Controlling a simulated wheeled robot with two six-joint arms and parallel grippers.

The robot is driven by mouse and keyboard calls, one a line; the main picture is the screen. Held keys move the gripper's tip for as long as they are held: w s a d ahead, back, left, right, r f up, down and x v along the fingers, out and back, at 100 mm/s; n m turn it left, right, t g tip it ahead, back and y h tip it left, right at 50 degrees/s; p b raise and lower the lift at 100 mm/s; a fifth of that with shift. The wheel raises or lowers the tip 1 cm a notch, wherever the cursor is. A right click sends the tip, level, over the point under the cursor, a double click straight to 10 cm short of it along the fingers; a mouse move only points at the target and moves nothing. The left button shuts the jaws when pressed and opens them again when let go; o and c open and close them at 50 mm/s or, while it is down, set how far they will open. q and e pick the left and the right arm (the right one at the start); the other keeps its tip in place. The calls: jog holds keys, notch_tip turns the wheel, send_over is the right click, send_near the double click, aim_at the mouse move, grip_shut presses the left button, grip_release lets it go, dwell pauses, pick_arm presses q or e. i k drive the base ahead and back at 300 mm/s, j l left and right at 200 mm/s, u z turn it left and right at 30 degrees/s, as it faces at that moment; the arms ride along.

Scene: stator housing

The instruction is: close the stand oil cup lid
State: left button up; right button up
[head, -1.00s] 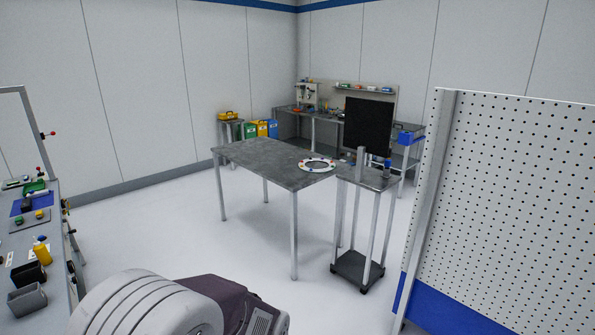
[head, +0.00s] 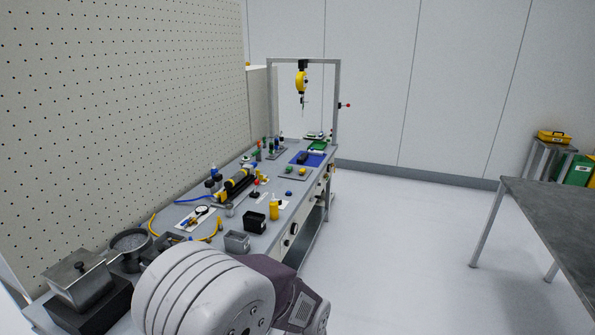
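I cannot make out a stand oil cup or its lid for certain; the small parts on the long workbench (head: 262,212) are too small to tell. A black and yellow device (head: 236,184) lies on the bench near the pegboard, with small upright parts beside it. Neither of my grippers shows in the head view.
A metal box with a knobbed lid (head: 80,278), a round metal pan (head: 131,243), open bins (head: 237,241) and a yellow bottle (head: 274,207) stand on the bench. A pegboard (head: 120,120) rises behind. Open floor (head: 395,255) lies between the bench and a grey table (head: 560,215).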

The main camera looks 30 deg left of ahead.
aim_at(224, 195)
jog(key=i+u, duration=0.2)
jog(key=i, duration=1.4)
jog(key=i+j+u, duration=0.1)
jog(key=i+u, duration=0.5)
jog(key=u, duration=0.15)
jog(key=i+l+u, duration=0.1)
jog(key=i+u, duration=0.3)
jog(key=i+l+u, duration=0.15)
jog(key=u, duration=0.2)
jog(key=i+u, duration=0.8)
jog(key=i+l, duration=0.05)
jog(key=i, duration=0.05)
